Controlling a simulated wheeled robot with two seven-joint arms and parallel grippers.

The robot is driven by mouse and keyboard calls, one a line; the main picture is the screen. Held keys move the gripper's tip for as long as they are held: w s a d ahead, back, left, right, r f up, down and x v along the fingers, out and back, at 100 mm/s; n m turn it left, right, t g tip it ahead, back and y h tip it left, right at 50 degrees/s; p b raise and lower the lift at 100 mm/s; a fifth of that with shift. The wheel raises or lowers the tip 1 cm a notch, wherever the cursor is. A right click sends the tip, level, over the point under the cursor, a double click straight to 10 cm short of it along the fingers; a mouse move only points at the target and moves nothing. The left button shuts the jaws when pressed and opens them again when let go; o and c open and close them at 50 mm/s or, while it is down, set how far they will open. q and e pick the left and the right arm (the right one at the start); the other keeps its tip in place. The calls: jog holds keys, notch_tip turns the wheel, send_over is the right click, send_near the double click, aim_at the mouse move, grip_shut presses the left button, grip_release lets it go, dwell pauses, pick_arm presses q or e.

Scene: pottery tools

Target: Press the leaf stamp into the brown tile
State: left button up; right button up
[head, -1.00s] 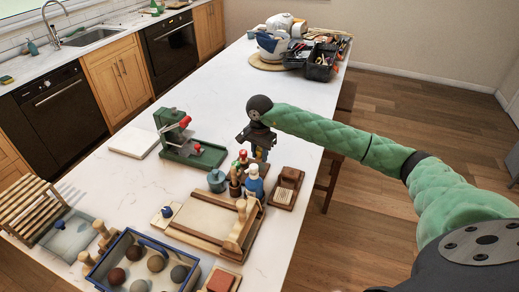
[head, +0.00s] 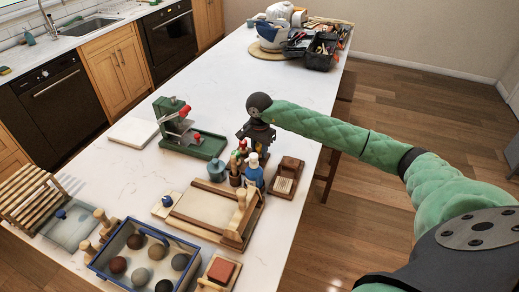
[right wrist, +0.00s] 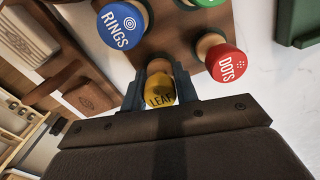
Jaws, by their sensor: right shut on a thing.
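My right gripper (head: 256,142) is at the group of stamps in the middle of the counter. In the right wrist view its fingers (right wrist: 160,95) are shut on the yellow knob of the leaf stamp (right wrist: 159,92), marked LEAF. The stamp's lower end is hidden, so I cannot tell whether it still stands in its brown holder (right wrist: 180,32). A reddish-brown tile (head: 221,271) lies on a small wooden board at the near edge in the head view. My left gripper is not in view.
Beside the held stamp are the blue RINGS stamp (right wrist: 123,25) and red DOTS stamp (right wrist: 225,62). A blue bottle (head: 254,178), a wooden slab board (head: 205,215), a brown block (head: 290,166) and a blue-rimmed tray of balls (head: 100,262) stand nearby. A green press (head: 205,145) is behind left.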

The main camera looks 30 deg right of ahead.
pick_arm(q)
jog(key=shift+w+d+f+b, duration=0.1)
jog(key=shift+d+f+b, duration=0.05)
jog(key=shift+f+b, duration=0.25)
pick_arm(e)
jog(key=shift+f, duration=0.3)
jog(key=o, duration=1.1)
jog(key=shift+o, duration=0.2)
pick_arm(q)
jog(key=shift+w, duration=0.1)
pick_arm(e)
jog(key=shift+w+r+b, duration=0.1)
jog(key=shift+r+b, duration=0.55)
jog(key=shift+r, duration=0.3)
notch_tip(320, 180, up, 4)
jog(key=shift+r+b, duration=0.15)
jog(key=shift+b, duration=0.75)
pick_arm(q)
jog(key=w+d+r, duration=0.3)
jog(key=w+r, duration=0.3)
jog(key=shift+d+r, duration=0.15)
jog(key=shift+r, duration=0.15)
pick_arm(e)
jog(key=shift+r, duration=0.8)
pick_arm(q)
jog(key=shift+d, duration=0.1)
pick_arm(e)
jog(key=shift+d, duration=0.1)
